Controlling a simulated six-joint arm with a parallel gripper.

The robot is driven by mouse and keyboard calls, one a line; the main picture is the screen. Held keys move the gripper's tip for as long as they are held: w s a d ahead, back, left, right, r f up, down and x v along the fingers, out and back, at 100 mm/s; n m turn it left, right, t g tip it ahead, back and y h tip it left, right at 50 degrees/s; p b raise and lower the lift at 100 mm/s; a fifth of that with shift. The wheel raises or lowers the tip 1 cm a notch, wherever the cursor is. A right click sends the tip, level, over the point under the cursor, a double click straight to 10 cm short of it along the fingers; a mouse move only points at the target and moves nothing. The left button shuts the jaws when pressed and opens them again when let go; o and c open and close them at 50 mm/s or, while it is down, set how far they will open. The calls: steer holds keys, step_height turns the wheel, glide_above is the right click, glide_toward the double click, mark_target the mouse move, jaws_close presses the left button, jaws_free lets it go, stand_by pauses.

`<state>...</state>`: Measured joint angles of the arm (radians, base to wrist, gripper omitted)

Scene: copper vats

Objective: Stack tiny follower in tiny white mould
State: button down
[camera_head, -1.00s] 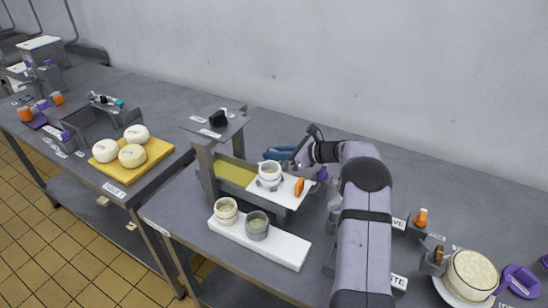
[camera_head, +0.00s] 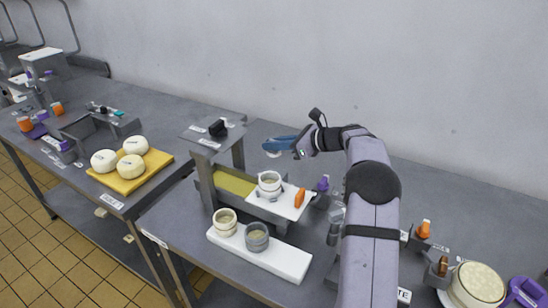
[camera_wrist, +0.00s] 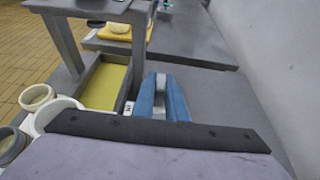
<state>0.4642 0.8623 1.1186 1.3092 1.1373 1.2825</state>
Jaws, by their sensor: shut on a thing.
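A tiny white mould (camera_head: 269,190) stands upright on the white plate beside the press trough. It also shows at the left of the wrist view (camera_wrist: 48,118), partly hidden by my wrist. My gripper (camera_head: 270,149) has blue fingers and is behind and above this mould, apart from it. In the wrist view, my gripper (camera_wrist: 160,82) is shut on a small pale grey-white piece (camera_wrist: 160,86), which looks like the tiny follower. The fingers hide most of it, and a small pale edge shows at the fingertips in the head view.
A cream mould (camera_head: 225,228) and a grey mould (camera_head: 257,243) stand on a white board in front. The press frame (camera_head: 207,185) rises left of the white mould. An orange-handled part (camera_head: 299,198) is at its right. The bench behind the press is clear.

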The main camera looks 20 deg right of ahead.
steer(key=shift+r, duration=1.35)
steer(key=r+p, duration=0.1)
steer(key=r, duration=0.1)
steer(key=d+r+p, duration=0.1)
steer(key=r+p, duration=0.1)
steer(key=r, duration=0.1)
steer(key=r+p, duration=0.2)
steer(key=r, duration=0.1)
steer(key=shift+s+d+r, duration=0.25)
steer(key=shift+s, duration=0.05)
step_height(320, 180, up, 4)
steer(key=s+f+p, duration=0.1)
steer(key=s+p, duration=0.1)
steer(key=p, duration=0.2)
steer(key=n+g+y, duration=0.3)
steer(key=n+g, duration=0.1)
glide_above(270, 185)
steer(key=w, duration=0.3)
step_height(270, 185, down, 2)
steer(key=shift+s+d+f+p, duration=0.15)
steer(key=shift+f+p, duration=0.55)
steer(key=shift+f, duration=1.75)
steer(key=shift+w+d+f+p, duration=0.15)
steer(key=shift+f+p, duration=0.55)
steer(key=shift+f, duration=1.75)
steer(key=shift+s+f, duration=0.1)
steer(key=shift+f, duration=0.1)
steer(key=shift+f+b, duration=0.3)
steer(key=shift+f, duration=0.3)
